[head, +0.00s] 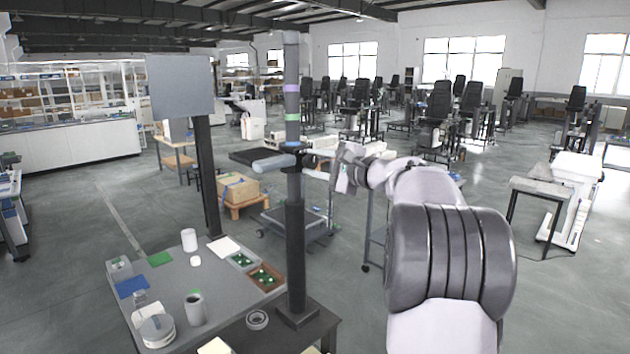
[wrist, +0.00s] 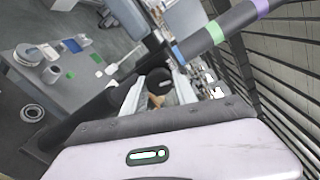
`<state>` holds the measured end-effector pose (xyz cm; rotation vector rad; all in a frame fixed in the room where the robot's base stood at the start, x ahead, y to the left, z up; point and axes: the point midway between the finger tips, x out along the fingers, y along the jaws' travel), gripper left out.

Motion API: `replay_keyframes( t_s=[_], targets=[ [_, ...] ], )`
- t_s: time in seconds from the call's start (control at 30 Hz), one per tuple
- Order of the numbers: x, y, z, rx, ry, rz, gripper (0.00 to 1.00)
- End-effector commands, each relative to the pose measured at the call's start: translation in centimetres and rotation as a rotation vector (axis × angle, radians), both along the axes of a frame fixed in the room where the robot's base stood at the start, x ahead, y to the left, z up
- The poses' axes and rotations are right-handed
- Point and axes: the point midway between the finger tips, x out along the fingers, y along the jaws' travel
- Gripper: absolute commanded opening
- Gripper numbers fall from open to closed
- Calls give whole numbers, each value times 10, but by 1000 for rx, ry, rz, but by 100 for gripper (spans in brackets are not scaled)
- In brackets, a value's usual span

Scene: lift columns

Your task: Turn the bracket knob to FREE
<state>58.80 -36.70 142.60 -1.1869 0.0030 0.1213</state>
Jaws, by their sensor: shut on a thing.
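The lift column (head: 295,240) is a dark upright post with a grey upper pole that carries a purple band and a green band. A bracket (head: 292,146) sits on it with a dark flat platform on its left side. My gripper (head: 318,174) reaches the bracket from the right. In the wrist view my gripper (wrist: 158,92) is shut on a dark round knob (wrist: 158,78), with one finger on each side. The knob is mostly hidden in the head view. I cannot read any FREE marking or the knob's angle.
A grey table (head: 225,285) left of the column's foot holds a white cup (head: 189,240), a grey mug (head: 194,309) and trays of green parts (head: 264,276). A cardboard box (head: 237,190) stands behind. A grey panel (head: 180,88) rises on a post to the left.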

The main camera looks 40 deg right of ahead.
Motion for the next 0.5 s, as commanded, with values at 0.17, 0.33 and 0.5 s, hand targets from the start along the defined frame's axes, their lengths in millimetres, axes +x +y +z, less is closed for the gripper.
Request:
replay_keyframes(
  t_s=[0.17, 0.33, 0.5],
  targets=[
    [0, 0, -4, -111, -10, 0, 0],
    [0, 0, -2, -185, -15, 0, 0],
    [0, 0, -1, -225, -17, 0, 0]
  ],
)
